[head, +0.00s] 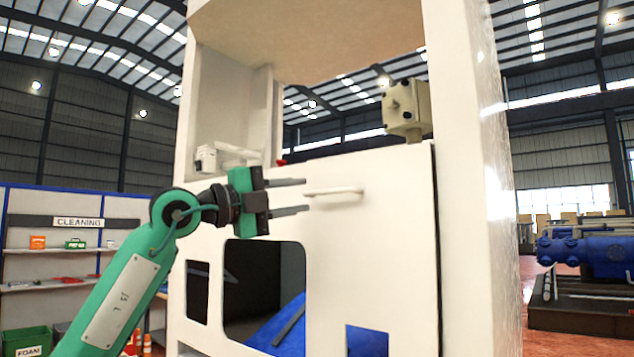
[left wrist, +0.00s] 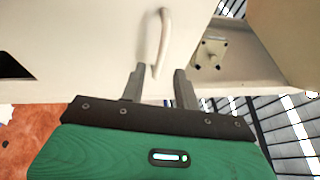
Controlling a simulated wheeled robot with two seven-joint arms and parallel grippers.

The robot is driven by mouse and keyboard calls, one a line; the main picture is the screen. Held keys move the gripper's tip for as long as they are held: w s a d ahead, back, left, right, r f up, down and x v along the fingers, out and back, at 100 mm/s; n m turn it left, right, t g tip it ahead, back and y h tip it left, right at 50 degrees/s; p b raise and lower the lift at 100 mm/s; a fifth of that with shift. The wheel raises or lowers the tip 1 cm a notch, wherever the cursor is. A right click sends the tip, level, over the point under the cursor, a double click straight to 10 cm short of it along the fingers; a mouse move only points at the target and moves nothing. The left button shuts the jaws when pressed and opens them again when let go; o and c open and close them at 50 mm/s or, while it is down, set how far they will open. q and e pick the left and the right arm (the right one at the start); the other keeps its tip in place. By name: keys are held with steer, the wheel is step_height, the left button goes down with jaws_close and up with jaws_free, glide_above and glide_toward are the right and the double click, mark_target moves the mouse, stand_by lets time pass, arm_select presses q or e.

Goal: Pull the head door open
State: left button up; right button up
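The head door (head: 375,240) is a white panel on the front of a tall white machine, and it looks closed. Its white bar handle (head: 335,191) lies level near the door's top edge. My left gripper (head: 306,195) is open, with its two grey fingers pointing right at the handle's left end. In the left wrist view the handle (left wrist: 164,35) runs up from between the open fingertips (left wrist: 159,69). I cannot tell whether the fingers touch it. Nothing is clamped between them. My right gripper is not in view.
The white frame post (head: 465,180) stands right of the door. A beige box (head: 406,108) sits above the door's top edge. A window opening (head: 255,285) lies below my gripper. A cleaning shelf (head: 60,250) stands at left, and blue machinery (head: 590,255) at right.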

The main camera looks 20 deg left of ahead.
mark_target(321, 192)
arm_select(q)
steer(key=p+x, duration=0.1)
steer(key=x, duration=0.4)
steer(key=shift+p, duration=0.3)
jaws_close()
